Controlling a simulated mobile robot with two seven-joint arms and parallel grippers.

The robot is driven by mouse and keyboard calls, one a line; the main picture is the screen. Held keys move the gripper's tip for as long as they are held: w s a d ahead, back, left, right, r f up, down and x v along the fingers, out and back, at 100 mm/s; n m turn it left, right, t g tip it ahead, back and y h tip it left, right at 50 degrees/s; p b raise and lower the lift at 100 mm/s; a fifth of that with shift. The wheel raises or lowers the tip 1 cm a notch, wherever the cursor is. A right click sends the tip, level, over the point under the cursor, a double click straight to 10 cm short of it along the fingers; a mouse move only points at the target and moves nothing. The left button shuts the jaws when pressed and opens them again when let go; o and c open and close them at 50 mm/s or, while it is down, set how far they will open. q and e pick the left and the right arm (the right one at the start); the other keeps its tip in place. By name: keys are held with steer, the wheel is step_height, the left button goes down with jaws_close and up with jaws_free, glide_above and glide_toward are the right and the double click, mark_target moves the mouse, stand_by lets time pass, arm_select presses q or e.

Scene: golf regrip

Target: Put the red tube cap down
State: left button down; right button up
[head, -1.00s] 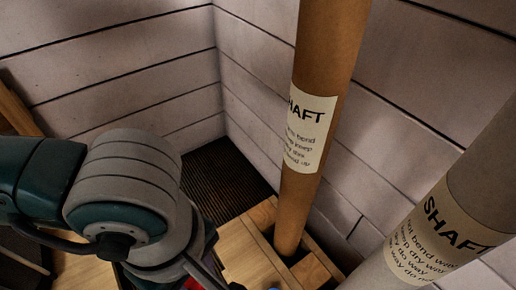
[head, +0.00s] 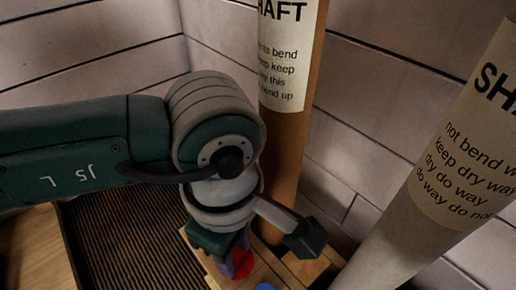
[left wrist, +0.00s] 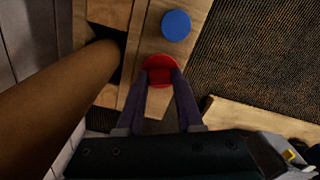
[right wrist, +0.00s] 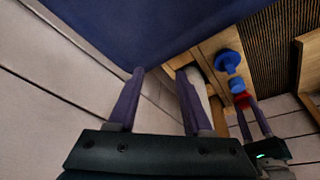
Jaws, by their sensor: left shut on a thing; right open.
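The red tube cap (left wrist: 159,68) is between the fingertips of my left gripper (left wrist: 160,82), which is shut on it. In the left wrist view the cap is over the wooden stand's top, close to a blue cap (left wrist: 176,25); I cannot tell whether it touches the wood. In the head view the red cap (head: 242,264) shows partly behind my left gripper (head: 236,258). My right gripper (right wrist: 155,75) is open, with a large blue surface beyond its fingers. The right wrist view also shows the red cap (right wrist: 242,99) beside the blue cap (right wrist: 228,61).
A brown shaft tube (head: 285,150) stands in an opening of the wooden stand (head: 262,275). A second, paler tube (head: 440,190) leans at the right. A dark ribbed mat (head: 125,240) lies left of the stand. Plank walls close off the back.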

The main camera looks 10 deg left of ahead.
mark_target(235, 255)
arm_select(q)
steer(key=c, duration=1)
jaws_free()
steer(key=shift+f, duration=0.15)
arm_select(e)
steer(key=shift+f, duration=0.1)
arm_select(q)
steer(key=o, duration=0.5)
steer(key=shift+c, duration=0.2)
step_height(235, 255, up, 12)
steer(key=p, duration=0.8)
steer(key=shift+r, duration=0.25)
arm_select(e)
step_height(235, 255, up, 8)
